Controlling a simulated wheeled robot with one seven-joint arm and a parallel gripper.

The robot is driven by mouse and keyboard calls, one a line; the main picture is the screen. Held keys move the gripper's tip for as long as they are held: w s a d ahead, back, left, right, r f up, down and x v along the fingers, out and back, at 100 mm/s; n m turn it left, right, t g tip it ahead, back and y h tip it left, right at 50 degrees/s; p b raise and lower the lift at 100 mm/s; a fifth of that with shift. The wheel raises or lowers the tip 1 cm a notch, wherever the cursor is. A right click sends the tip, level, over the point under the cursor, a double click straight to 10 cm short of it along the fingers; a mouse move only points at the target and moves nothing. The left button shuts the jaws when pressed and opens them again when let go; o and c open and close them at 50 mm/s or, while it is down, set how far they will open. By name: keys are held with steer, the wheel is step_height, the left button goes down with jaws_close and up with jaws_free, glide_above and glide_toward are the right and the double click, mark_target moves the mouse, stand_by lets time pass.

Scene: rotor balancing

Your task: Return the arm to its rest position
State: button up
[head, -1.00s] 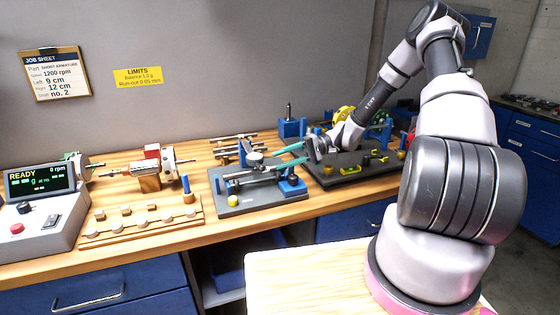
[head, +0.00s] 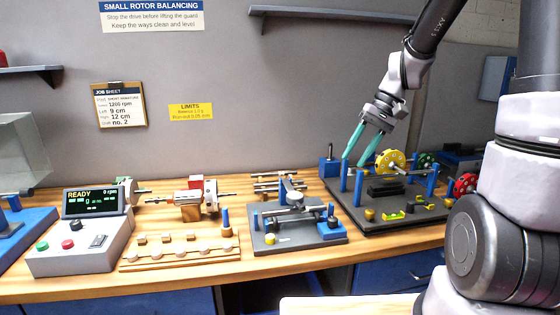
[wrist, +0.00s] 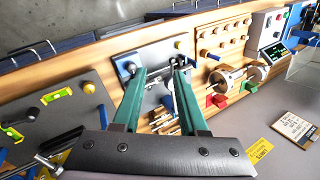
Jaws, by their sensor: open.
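My gripper (head: 362,146) hangs above the bench in the head view, at the left edge of the black fixture plate. Its two teal fingers point down and are apart with nothing between them. In the wrist view the gripper (wrist: 162,72) is also open and empty, and the small grey fixture (wrist: 125,66) shows beyond and between its fingers. My arm reaches up and to the right from the gripper, out of the top of the head view.
The grey fixture (head: 262,240), wooden weight rack (head: 180,258) and control box (head: 82,255) stand left. The wall behind is close; air above the left bench is clear.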

steer(key=s+d+r+m+t+h, duration=0.1)
steer(key=s+d+r+t, duration=0.1)
steer(key=s+r, duration=0.4)
steer(key=s+d+r+m+t+h, duration=0.2)
steer(key=s+d+r+t, duration=0.1)
steer(key=s+r+t, duration=0.2)
steer(key=v, duration=0.4)
steer(key=shift+a, duration=0.2)
steer(key=shift+r, duration=0.15)
stand_by(1.7)
